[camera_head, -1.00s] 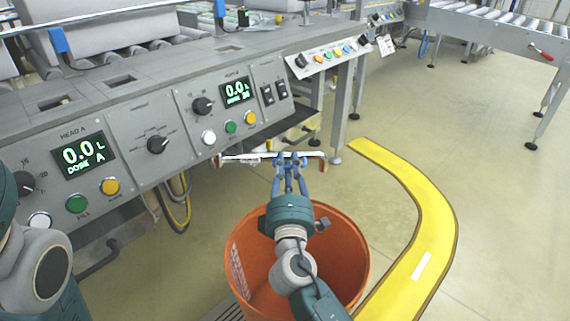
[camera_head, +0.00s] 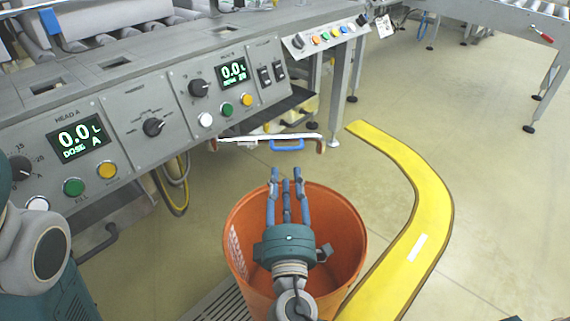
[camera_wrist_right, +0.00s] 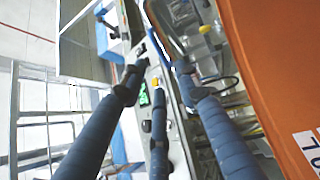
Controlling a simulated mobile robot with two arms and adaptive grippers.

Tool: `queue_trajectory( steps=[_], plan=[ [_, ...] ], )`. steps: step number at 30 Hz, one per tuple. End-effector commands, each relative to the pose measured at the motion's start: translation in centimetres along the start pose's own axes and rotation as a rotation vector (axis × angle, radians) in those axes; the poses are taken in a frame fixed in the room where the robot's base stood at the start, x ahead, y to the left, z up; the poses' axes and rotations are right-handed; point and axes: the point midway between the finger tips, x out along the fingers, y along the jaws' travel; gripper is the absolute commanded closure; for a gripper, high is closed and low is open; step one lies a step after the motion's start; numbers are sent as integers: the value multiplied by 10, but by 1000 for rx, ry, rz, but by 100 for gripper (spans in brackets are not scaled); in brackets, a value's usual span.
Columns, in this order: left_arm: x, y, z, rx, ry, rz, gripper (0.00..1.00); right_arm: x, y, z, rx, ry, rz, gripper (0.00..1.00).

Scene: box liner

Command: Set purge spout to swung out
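The purge spout (camera_head: 255,138) is a thin white pipe with brownish, downturned ends and a blue handle (camera_head: 287,146). In the head view it runs level from below the machine's front edge out to the right, beyond the orange bin's far rim. My right gripper (camera_head: 286,178) is over the orange bin, nearer to me than the spout. Its blue fingers are spread, empty and clear of the handle. The fingers also show spread in the right wrist view (camera_wrist_right: 160,85). My left gripper is out of view; only part of that arm shows at the left edge.
The orange bin (camera_head: 345,235) stands below my right arm; its wall fills the right of the wrist view (camera_wrist_right: 285,70). The machine's control panel (camera_head: 130,130) runs along the left. A yellow floor strip (camera_head: 405,175) curves on the right, with open floor beyond.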

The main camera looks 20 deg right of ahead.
Motion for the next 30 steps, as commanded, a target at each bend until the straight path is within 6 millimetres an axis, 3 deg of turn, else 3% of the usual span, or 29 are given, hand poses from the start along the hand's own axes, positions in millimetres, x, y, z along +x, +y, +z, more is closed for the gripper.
queue_trajectory(
  steps=[11,16,19,22,25,27,30],
  plan=[
    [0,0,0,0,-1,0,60,-10,1,0,0,-2,1,69],
    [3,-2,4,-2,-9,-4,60,-8,8,-9,43,44,-9,99],
    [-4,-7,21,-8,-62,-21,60,-8,29,-36,172,175,-31,100],
    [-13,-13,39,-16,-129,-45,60,-18,76,-75,401,383,-40,100],
    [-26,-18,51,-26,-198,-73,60,-40,154,-104,684,615,-1,100],
    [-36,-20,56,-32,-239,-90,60,-58,215,-109,880,766,56,100],
    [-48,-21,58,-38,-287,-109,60,-84,299,-93,1125,953,169,100]
  ],
)
